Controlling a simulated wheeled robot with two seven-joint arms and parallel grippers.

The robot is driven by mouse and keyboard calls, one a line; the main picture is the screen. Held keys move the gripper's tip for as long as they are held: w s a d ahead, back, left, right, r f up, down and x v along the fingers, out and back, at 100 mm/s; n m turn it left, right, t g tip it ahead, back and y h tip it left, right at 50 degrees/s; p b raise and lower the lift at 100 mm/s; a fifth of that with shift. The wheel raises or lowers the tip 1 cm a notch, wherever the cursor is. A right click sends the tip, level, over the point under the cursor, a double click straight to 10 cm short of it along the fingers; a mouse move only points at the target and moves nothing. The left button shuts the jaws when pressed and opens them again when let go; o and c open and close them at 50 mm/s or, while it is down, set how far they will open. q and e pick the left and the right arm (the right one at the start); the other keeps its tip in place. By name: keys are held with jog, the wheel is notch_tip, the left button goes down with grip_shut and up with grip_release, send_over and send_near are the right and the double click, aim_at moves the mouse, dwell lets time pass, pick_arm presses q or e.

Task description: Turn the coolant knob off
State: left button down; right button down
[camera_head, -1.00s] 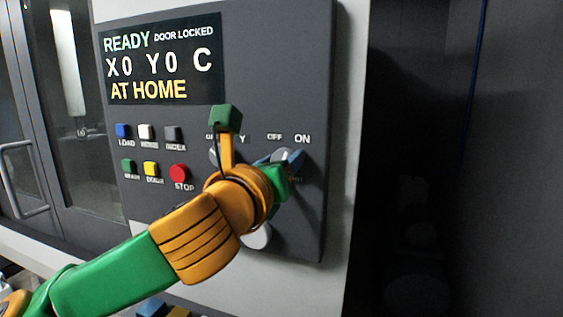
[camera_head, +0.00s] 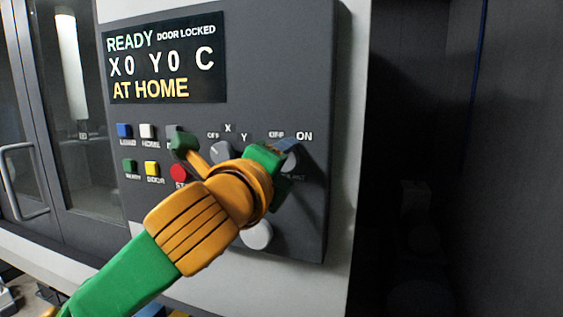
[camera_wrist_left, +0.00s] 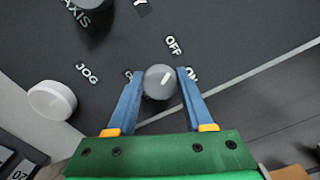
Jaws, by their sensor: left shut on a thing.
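The coolant knob (camera_head: 289,162) is a small round grey knob on the dark control panel, under the OFF and ON labels, partly hidden by my left gripper in the head view. In the left wrist view, the knob (camera_wrist_left: 158,88) shows a white mark slanting to the upper right, on the side of the OFF and ON labels; which one it points at is hard to tell. My left gripper (camera_wrist_left: 160,72) is shut on the knob, with one blue finger on each side. In the head view, the gripper (camera_head: 284,150) is at the panel. My right gripper is not in view.
The axis knob (camera_head: 221,152) is left of the coolant knob. A white jog wheel (camera_head: 257,236) is below, close to my wrist. The red STOP button (camera_head: 179,172) and several coloured buttons are farther left, under the display (camera_head: 165,65).

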pick_arm(q)
jog(key=shift+n, duration=0.7)
jog(key=shift+c, duration=1.5)
grip_release()
jog(key=shift+w, duration=0.1)
jog(key=b+v, duration=0.4)
jog(key=v, duration=0.3)
